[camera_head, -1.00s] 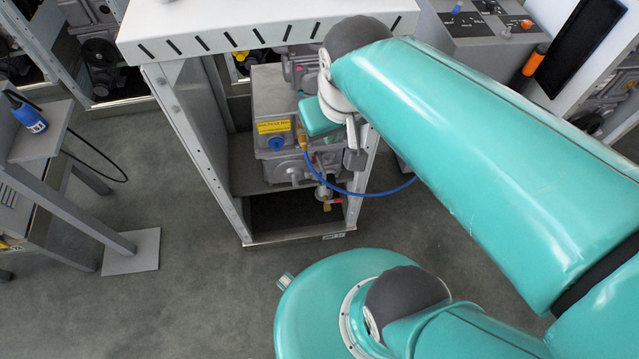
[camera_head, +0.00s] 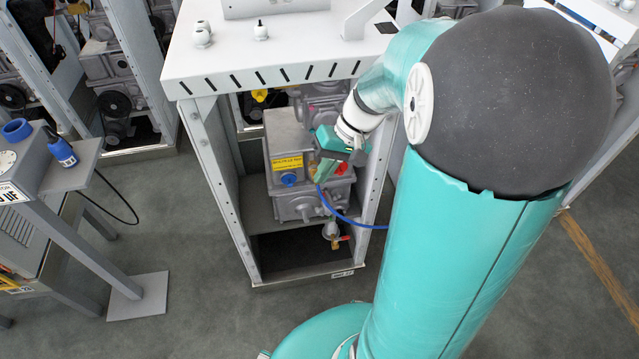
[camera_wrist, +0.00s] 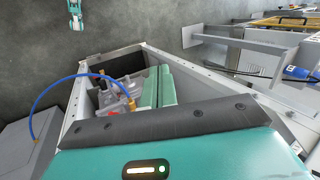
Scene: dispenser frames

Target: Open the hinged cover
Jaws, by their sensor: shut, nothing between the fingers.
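A grey metal housing (camera_head: 284,127) with a yellow label (camera_head: 287,163) and a blue round cap (camera_head: 289,179) sits inside the open dispenser frame (camera_head: 226,196). I cannot tell which part is the hinged cover; no raised cover shows. My gripper (camera_head: 322,168) is in front of the right side of the housing, reaching in under the white top. In the wrist view its two green fingers (camera_wrist: 158,78) lie side by side, shut and empty. They hide part of the grey equipment (camera_wrist: 112,97) behind them. Whether they touch it is not clear.
A blue hose (camera_head: 345,218) loops below my gripper to the right. The white slotted top (camera_head: 270,60) overhangs the housing. A grey stand with a blue bottle (camera_head: 62,151) is at left. Open floor (camera_head: 215,300) lies in front.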

